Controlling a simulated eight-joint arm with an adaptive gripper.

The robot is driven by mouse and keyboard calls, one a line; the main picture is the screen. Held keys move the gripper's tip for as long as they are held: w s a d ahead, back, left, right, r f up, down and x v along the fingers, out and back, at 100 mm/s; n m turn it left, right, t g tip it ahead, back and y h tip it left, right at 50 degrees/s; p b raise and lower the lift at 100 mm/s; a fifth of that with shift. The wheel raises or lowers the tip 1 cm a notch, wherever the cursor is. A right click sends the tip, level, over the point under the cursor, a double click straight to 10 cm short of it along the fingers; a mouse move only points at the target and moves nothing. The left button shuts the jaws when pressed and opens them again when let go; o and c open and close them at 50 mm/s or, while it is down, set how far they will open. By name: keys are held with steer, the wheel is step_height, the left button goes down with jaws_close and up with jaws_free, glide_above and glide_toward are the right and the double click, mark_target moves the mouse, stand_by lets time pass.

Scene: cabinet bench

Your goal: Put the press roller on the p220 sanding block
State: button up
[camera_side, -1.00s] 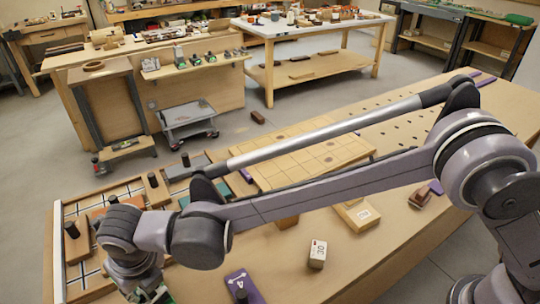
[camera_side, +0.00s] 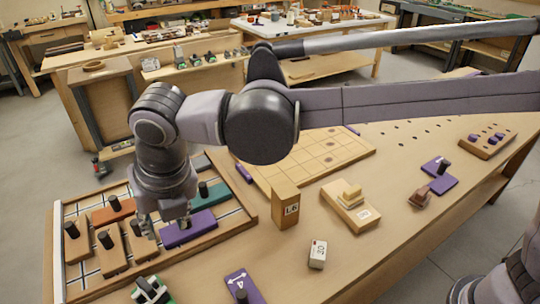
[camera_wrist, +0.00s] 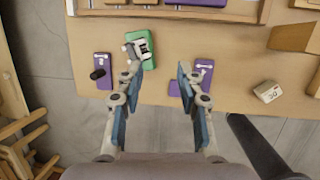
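My gripper (camera_side: 165,222) hangs over the railed tray at the left and is open and empty; the wrist view shows its two fingers (camera_wrist: 158,78) wide apart. A green-based tool with pale metal parts (camera_side: 152,290) lies at the bench's front left. It also shows beyond the left fingertip in the wrist view (camera_wrist: 140,48). I cannot tell whether it is the press roller. A flat wooden block with a white label (camera_side: 350,208) bears a smaller pale block. A white block with a dark number (camera_side: 317,254) stands nearby. I cannot read "P220" on either.
The railed tray (camera_side: 238,224) holds several knobbed slabs, including a purple one (camera_side: 188,230). A tall labelled block (camera_side: 286,206) stands to its right. Purple plates (camera_side: 240,287) lie at front and right (camera_side: 440,178).

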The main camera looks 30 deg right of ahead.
steer(key=w+d+r+m+t, duration=0.1)
steer(key=d+m, duration=0.7)
steer(key=d, duration=0.4)
steer(key=w+d+r+m, duration=0.1)
steer(key=d+r+m, duration=0.1)
steer(key=d+m, duration=0.7)
steer(key=s+d+f+m+t, duration=0.1)
steer(key=s+d+f+m, duration=0.1)
steer(key=d+m, duration=0.4)
steer(key=s+d+f+m+t+h, duration=0.1)
steer(key=s+d+f+m, duration=0.2)
steer(key=s+d+m, duration=0.2)
steer(key=s+d+f+m, duration=0.2)
steer(key=s+d+m, duration=0.2)
steer(key=d+m, duration=0.4)
steer(key=d, duration=0.3)
steer(key=shift+f+t, duration=0.2)
steer(key=shift+t, duration=0.2)
